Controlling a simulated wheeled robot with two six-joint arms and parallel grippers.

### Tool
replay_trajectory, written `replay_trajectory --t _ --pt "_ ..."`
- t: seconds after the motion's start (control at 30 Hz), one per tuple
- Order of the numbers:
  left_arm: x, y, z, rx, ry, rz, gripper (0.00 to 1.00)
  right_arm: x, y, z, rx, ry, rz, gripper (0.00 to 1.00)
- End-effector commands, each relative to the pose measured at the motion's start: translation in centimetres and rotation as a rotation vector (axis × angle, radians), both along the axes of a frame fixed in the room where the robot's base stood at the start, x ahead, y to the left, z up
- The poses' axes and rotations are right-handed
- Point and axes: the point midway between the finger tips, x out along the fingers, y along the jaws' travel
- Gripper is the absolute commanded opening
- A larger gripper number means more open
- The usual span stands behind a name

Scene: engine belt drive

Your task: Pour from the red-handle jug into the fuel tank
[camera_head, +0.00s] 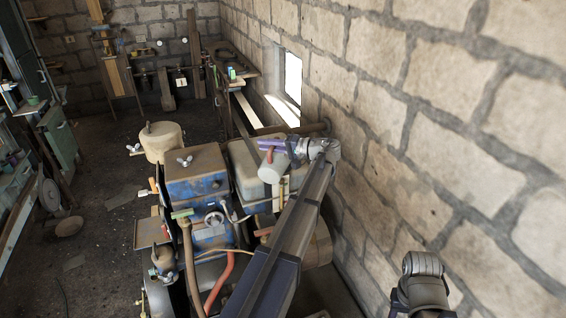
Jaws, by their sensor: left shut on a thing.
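My left gripper (272,146) is shut on the red-handle jug. The jug (271,171) is a small pale grey vessel, and its red handle (269,156) shows at the purple fingers. The jug looks somewhat tilted and hangs by the beige box-shaped tank (241,158) on the engine; its mouth and any stream cannot be made out. A cream round tank (162,140) with a wing nut stands farther left. No label shows which of these is the fuel tank. My right gripper is out of view.
The blue engine housing (197,188) with wing nuts, hoses and levers fills the middle, left of my left arm. A stone wall (440,120) stands close on the right. A workbench (60,135) lines the left side, with open floor between.

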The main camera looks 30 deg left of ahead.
Motion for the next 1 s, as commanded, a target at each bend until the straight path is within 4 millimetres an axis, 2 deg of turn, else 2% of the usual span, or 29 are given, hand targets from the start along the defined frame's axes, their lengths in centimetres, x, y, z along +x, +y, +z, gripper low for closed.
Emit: replay_trajectory --t 0.23,1.0 --pt "0.85 0.19 0.41 -0.007 0.035 0.0 0.0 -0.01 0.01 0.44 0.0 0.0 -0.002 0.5" --pt "0.73 0.15 0.31 -0.007 0.034 0.0 0.0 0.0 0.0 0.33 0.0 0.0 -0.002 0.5"
